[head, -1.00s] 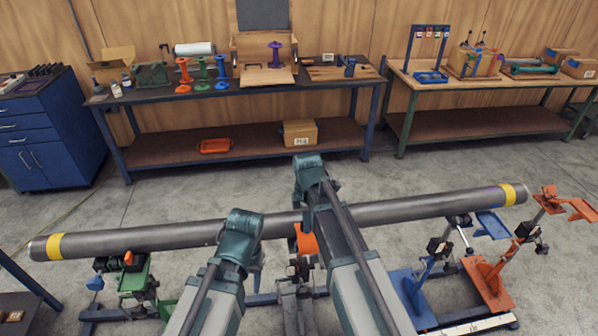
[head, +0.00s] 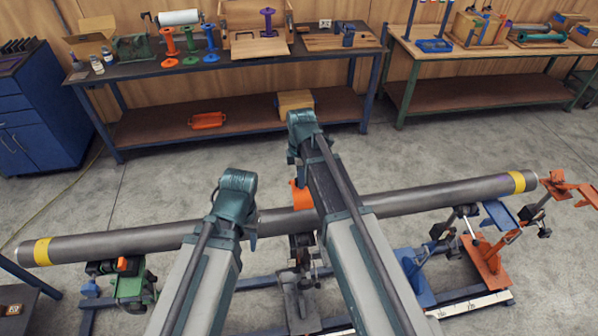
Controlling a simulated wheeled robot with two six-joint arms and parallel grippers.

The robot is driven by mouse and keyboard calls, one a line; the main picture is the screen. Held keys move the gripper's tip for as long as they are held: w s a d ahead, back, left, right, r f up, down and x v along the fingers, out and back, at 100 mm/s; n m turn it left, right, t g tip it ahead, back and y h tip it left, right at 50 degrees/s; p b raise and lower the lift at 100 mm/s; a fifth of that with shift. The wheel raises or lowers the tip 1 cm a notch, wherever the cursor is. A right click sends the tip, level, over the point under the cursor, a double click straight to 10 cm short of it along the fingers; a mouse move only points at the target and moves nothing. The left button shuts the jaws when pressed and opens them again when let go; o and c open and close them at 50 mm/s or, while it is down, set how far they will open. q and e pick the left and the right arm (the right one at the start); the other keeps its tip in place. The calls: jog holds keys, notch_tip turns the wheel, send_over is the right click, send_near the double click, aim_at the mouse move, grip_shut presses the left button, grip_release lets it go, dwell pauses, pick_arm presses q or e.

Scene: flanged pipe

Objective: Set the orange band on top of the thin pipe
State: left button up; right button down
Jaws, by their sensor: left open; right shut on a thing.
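The long grey pipe (head: 150,239) lies nearly level across the stands, with a yellow ring near each end. A seam shows near its middle; I cannot tell which part is the thin one. The orange band (head: 300,196) shows at the pipe's upper edge, just left of my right forearm. My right gripper (head: 297,180), mostly hidden behind its arm, is shut on the band. I cannot tell whether the band touches the pipe. My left gripper (head: 252,234) is open beside the pipe's middle, largely hidden by its wrist.
Stands carry the pipe: green (head: 135,287) at left, grey (head: 299,290) in the middle, blue (head: 414,280) and orange (head: 487,258) at right. A workbench (head: 220,67) with spools stands behind. The floor between bench and pipe is clear.

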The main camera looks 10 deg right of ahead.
jog(key=shift+s, duration=0.25)
jog(key=shift+w+f+b, duration=0.15)
jog(key=shift+f+b, duration=0.45)
jog(key=shift+b, duration=0.05)
notch_tip(320, 180, down, 11)
jog(key=b, duration=1.1)
jog(key=shift+f+b, duration=0.45)
jog(key=shift+r, duration=0.1)
dwell(0.5)
jog(key=c, duration=0.7)
grip_release()
jog(key=shift+c, duration=0.2)
